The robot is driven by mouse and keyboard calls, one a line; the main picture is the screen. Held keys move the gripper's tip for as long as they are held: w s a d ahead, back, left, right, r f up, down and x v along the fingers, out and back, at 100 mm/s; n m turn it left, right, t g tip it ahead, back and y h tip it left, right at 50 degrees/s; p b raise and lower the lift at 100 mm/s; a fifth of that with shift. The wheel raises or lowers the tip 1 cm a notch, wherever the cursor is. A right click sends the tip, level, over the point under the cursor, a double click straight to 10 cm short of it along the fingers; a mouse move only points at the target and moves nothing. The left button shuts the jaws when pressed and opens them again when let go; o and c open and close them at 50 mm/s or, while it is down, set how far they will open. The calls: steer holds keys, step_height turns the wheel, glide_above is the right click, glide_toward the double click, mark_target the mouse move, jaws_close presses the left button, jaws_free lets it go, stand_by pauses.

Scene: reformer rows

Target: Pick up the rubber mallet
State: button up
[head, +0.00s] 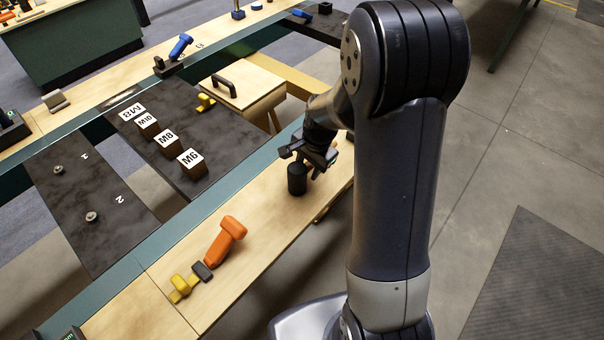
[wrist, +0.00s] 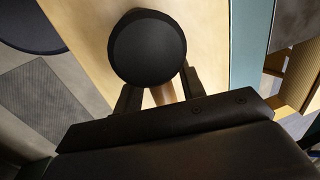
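The rubber mallet has a black cylindrical head (head: 297,179) that stands on end on the wooden bench edge, near the middle of the head view. In the wrist view the black head (wrist: 147,48) is a large round face at top centre, and its brown wooden handle (wrist: 163,94) runs back below it. My gripper (head: 314,163) is just behind the head, over the handle. In the wrist view the fingers of my gripper (wrist: 160,98) stand on either side of the handle with narrow gaps showing, so it looks open. The rest of the handle is hidden by the gripper body.
Labelled brown blocks (head: 192,165) stand on a dark panel to the left. A wooden box with a black handle (head: 240,85) is behind. Bench between mallet and orange tool is clear.

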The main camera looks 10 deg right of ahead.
jaws_close()
steer(key=shift+r, duration=0.15)
